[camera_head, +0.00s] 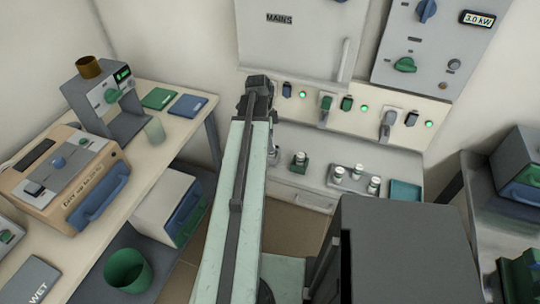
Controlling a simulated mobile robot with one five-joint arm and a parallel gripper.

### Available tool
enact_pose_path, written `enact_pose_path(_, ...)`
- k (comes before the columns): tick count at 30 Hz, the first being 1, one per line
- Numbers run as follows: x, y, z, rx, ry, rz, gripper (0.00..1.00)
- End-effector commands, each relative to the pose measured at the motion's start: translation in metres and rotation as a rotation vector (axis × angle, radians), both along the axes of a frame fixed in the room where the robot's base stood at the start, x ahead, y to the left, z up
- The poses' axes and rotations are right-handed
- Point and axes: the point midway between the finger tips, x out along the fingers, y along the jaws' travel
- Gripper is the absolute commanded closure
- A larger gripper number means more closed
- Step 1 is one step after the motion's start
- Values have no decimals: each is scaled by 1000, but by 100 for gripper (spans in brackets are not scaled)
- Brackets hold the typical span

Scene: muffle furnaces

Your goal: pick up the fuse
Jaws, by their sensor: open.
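Several small pale, fuse-like cylinders stand on the grey bench below the mains panel. One fuse-like cylinder (300,158) stands in a small green holder at the left. Others, such as this one (374,184), stand on a grey tray (345,184) to the right. I cannot tell which is the task's fuse. My gripper (258,84) is at the far end of my raised arm, in front of the wall panel and to the upper left of the cylinders. It is open, and I see nothing held in it. Its fingertips are hard to make out.
A mains cabinet (300,45) and a strip of plugs, switches and green lights (345,104) stand behind the bench. A teal tray (405,191) is at the bench's right end. A side table (165,134) with appliances is at left; a green bin (128,268) stands below.

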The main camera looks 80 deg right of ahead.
Motion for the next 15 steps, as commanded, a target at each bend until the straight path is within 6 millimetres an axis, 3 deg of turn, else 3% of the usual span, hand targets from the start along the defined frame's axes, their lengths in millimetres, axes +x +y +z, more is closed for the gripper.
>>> enact_pose_path(9, -4, -2, -50, 0, 0, 3, 44)
enact_pose_path(15, -5, -2, -49, 1, 0, 4, 44)
